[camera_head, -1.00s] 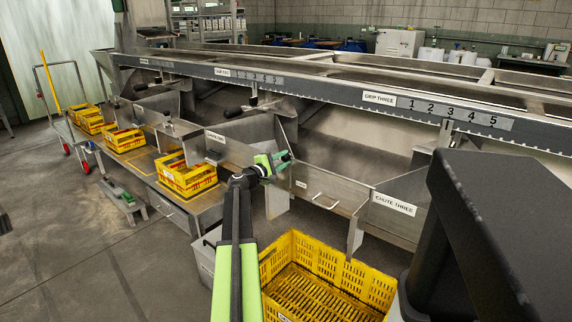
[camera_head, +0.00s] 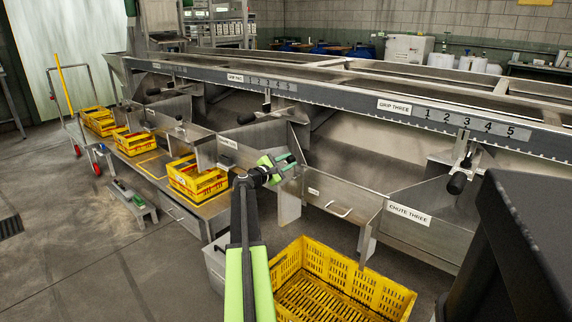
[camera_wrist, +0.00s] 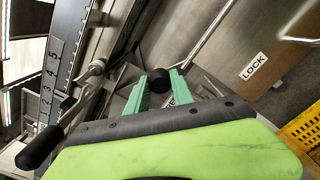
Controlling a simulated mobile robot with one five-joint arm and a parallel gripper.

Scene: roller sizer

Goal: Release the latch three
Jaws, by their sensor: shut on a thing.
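My gripper (camera_head: 286,164) is at the left end of the chute three gate panel (camera_head: 340,208). In the wrist view its two green fingers (camera_wrist: 159,83) close on a black knob (camera_wrist: 160,78), taken as latch three's knob. A metal rod (camera_wrist: 208,38) runs up and right from near the knob. A LOCK label (camera_wrist: 253,66) is on the panel beside it. The CHUTE THREE label (camera_head: 409,214) is on the sloped plate to the right. The latch body is mostly hidden by my gripper in the head view.
A yellow crate (camera_head: 388,291) stands on the floor below the gate. A black-handled lever (camera_head: 457,182) hangs under the GRIP THREE label (camera_head: 394,106); its black handle shows in the wrist view (camera_wrist: 40,148). A bar handle (camera_head: 337,210) is on the panel.

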